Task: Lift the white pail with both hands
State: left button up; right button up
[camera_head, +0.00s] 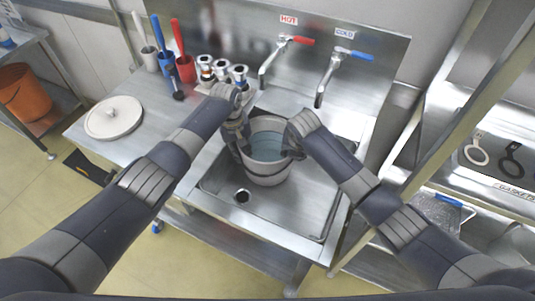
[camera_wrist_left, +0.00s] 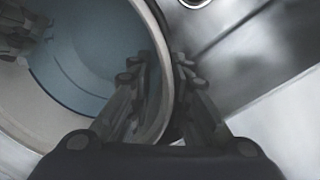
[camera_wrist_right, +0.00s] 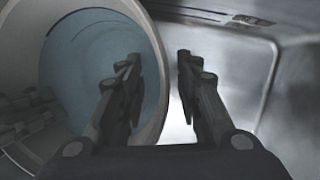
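The white pail (camera_head: 268,178) is upright over the sink basin (camera_head: 305,215), with bluish liquid visible inside. I cannot tell whether its base touches the sink. My left gripper (camera_head: 240,145) is at the pail's left side. In the left wrist view its fingers (camera_wrist_left: 164,80) lie on both sides of the pail's rim and close against the wall. My right gripper (camera_head: 293,147) is at the pail's right side. In the right wrist view its fingers (camera_wrist_right: 158,65) straddle the pail wall, with a visible gap between the wall and the outer finger.
Hot (camera_head: 292,41) and cold (camera_head: 345,53) taps stand behind the pail. A round white lid (camera_head: 113,117) lies on the left counter. Red and blue holders (camera_head: 185,68) and several jars (camera_head: 222,70) stand at the back left. A shelf rack (camera_head: 480,180) is close on the right.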

pick_arm(q)
jog(key=shift+f, duration=0.6)
pick_arm(e)
jog(key=shift+w+f, duration=0.2)
jog(key=shift+f, duration=0.3)
pick_arm(q)
grip_shut()
pick_arm(e)
grip_shut()
pick_arm(q)
jog(key=shift+w+r, duration=0.2)
jog(key=shift+w, duration=0.05)
pick_arm(e)
jog(key=shift+w+a+r, duration=0.1)
jog(key=shift+w+r, duration=0.1)
jog(key=shift+r, duration=0.05)
